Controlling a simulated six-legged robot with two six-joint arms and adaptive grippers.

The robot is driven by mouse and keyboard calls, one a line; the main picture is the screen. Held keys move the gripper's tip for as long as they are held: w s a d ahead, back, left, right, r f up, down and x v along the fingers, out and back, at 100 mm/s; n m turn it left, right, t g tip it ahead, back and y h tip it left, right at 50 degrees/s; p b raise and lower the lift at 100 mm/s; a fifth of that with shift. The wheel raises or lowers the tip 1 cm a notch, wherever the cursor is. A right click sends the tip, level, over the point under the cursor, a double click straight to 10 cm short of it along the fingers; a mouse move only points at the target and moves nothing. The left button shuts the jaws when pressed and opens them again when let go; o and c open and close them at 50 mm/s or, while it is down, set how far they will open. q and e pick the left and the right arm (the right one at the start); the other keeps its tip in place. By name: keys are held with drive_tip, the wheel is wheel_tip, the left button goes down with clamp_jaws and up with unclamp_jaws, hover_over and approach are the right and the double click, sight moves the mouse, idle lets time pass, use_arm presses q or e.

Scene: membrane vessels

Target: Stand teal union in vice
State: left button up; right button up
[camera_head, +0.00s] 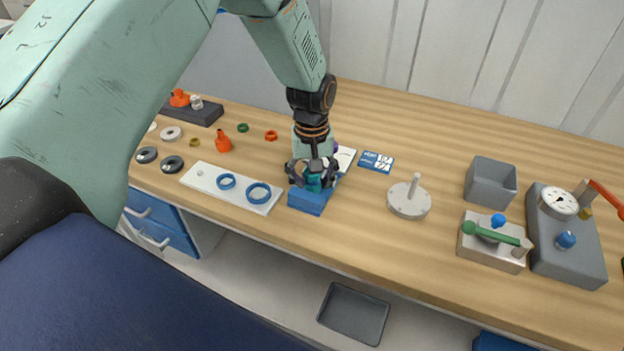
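My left gripper (313,175) points down over the blue vice (309,201) near the front edge of the bench. A small teal piece (314,183), which looks like the teal union, shows between its dark fingers, just above the vice or at its top. The fingers look closed around the teal piece. The gripper hides much of the union and the vice's upper part, so I cannot tell whether the union rests in the jaws. My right gripper is not in view.
Left of the vice lies a white board (232,187) with two blue rings. Right are a blue-white card (377,162), a grey disc with a post (409,199), a grey bin (490,183), a green-handled clamp block (493,242) and a gauge unit (566,236). A dark tray (353,313) sits below.

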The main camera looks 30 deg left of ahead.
use_arm(q)
drive_tip(key=shift+w, duration=0.15)
drive_tip(key=shift+r, duration=0.25)
wheel_tip(320, 180, up, 10)
drive_tip(key=shift+r, duration=0.1)
drive_tip(key=shift+a+r, duration=0.1)
drive_tip(key=shift+r, duration=0.5)
